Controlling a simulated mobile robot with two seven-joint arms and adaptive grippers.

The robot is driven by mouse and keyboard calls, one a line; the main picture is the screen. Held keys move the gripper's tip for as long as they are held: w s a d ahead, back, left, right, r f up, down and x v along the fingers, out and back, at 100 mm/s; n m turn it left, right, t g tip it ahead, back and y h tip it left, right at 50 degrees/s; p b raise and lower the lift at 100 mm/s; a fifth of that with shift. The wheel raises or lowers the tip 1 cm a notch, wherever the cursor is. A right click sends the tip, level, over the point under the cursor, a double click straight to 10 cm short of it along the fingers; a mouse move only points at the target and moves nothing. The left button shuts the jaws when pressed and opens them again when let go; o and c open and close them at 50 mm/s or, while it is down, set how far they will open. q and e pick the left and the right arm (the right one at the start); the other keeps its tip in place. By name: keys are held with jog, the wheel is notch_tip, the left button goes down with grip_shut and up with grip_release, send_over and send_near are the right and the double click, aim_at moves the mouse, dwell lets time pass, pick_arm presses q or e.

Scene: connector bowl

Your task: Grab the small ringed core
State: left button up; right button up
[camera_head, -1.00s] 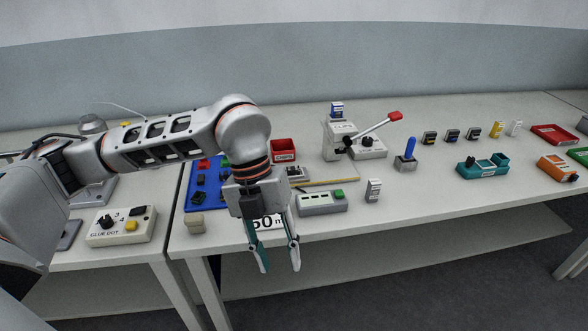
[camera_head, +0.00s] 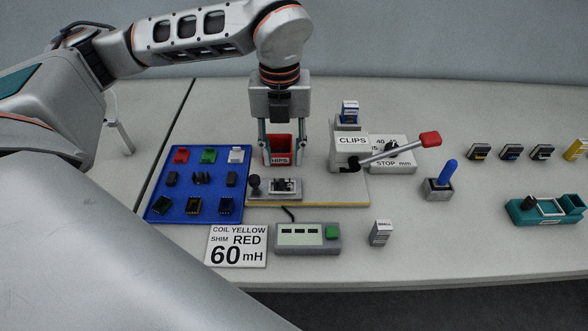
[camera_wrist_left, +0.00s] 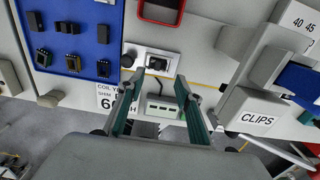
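The blue tray (camera_head: 182,219) holds several small black cores in its middle and front rows. They include a middle-row piece (camera_head: 201,178) and front-row pieces with yellowish parts (camera_head: 194,206). I cannot tell which one is the small ringed core. The tray also shows at the upper left of the left wrist view (camera_wrist_left: 103,50). My left gripper (camera_head: 284,158) is open and empty, to the right of the tray. In the head view its fingers overlap the red bin. The left wrist view shows its fingers (camera_wrist_left: 158,82) spread, with the grey fixture beyond them.
A fixture (camera_head: 285,186) stands right of the tray, and the red bin (camera_head: 279,158) is behind it. The CLIPS press (camera_head: 350,155) with its red-tipped lever is further right. A grey meter (camera_head: 308,238) and a label card (camera_head: 237,246) are in front. A small box (camera_head: 381,233) stands right of the meter.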

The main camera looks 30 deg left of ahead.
aim_at(282, 181)
pick_arm(q)
jog(key=f, duration=0.2)
jog(key=shift+s+f, duration=0.25)
jog(key=shift+f, duration=0.05)
notch_tip(282, 181, down, 5)
jog(key=shift+a, duration=0.1)
jog(key=c, duration=0.9)
